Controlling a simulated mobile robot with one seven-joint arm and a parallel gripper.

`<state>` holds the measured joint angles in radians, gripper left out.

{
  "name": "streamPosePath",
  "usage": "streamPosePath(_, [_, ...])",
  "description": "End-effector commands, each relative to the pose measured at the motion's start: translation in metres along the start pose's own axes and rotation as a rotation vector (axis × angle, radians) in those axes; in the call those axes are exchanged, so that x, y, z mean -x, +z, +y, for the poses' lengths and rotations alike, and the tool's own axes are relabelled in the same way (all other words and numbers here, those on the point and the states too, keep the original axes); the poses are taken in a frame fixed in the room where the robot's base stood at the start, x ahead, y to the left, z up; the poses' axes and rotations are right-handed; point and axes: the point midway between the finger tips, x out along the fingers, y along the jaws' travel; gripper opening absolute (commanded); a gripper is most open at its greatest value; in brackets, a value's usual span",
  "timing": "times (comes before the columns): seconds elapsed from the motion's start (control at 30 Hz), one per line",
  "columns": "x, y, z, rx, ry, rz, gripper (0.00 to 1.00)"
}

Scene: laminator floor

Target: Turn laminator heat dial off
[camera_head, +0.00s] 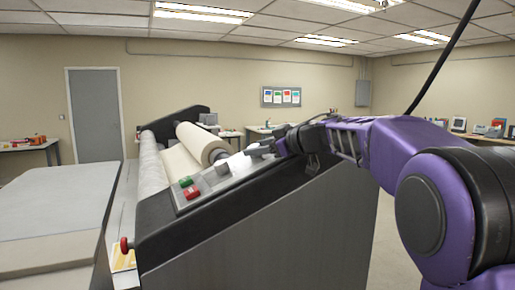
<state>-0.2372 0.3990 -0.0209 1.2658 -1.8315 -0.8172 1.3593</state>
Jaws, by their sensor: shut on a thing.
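The laminator (270,225) fills the middle of the view, with a grey side, black frame and sloping control panel (210,182). My gripper (252,152) reaches in from the right along my purple arm. Its fingers are at the far end of the panel, shut on what appears to be the heat dial. The dial is hidden by the fingers or too small to make out, so its setting cannot be read.
Green (186,181) and red (193,192) buttons sit at the panel's near end. Rollers (196,144) lie behind. A red knob (124,245) sticks out at the lower left. A flat grey table (50,215) stands left. Open floor shows right of the laminator.

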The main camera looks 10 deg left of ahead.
Motion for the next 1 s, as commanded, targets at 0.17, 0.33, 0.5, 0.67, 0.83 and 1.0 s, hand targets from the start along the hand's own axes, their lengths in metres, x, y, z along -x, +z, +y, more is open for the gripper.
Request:
streamPosePath(0.17, [0.0007,-0.0026,0.0011,0.003,-0.014,0.002,0.0])
streamPosePath(0.33, [0.0008,-0.0026,0.0009,0.004,-0.017,0.002,0.0])
streamPosePath(0.5, [0.0008,-0.0026,0.0009,0.004,-0.016,0.002,0.0])
streamPosePath(0.67, [0.0007,-0.0019,0.0007,0.003,-0.016,0.001,0.73])
streamPosePath(0.83, [0.0005,-0.001,0.0005,0.003,-0.017,0.0,0.76])
streamPosePath(1.0, [0.0023,-0.0007,0.0006,0.003,-0.017,-0.001,0.76])
